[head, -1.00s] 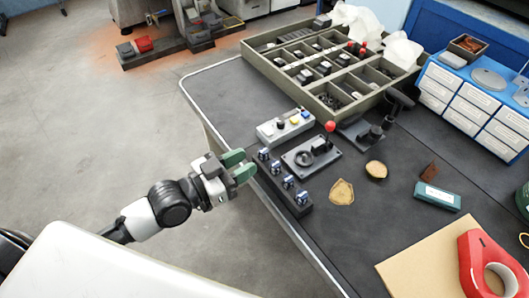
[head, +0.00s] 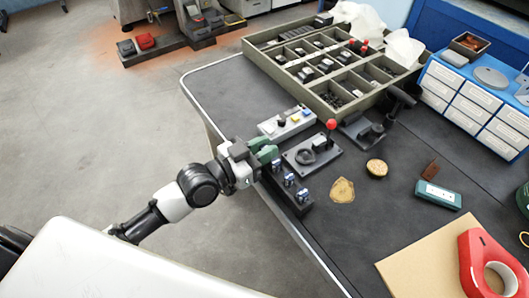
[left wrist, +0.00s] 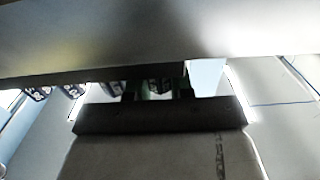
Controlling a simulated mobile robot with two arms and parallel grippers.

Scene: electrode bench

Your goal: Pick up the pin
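A black holder block (head: 297,204) lies along the bench's left edge with several small blue-and-white topped pieces (head: 289,180) standing in it. I cannot tell for sure which of them is the pin. My left gripper (head: 263,150), with green fingertips, is at the far end of this block and covers the piece there. In the left wrist view the green fingers (left wrist: 160,92) stand apart on either side of a dark piece with pale marks (left wrist: 160,86). I cannot see contact. Other such pieces (left wrist: 72,90) show to the left. My right gripper is out of view.
A grey button box (head: 286,122) and a plate with a red-knobbed lever (head: 312,154) stand close behind the block. A divided tray (head: 290,75) is at the back. Blue drawers (head: 470,105) and red tape (head: 480,255) are at right.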

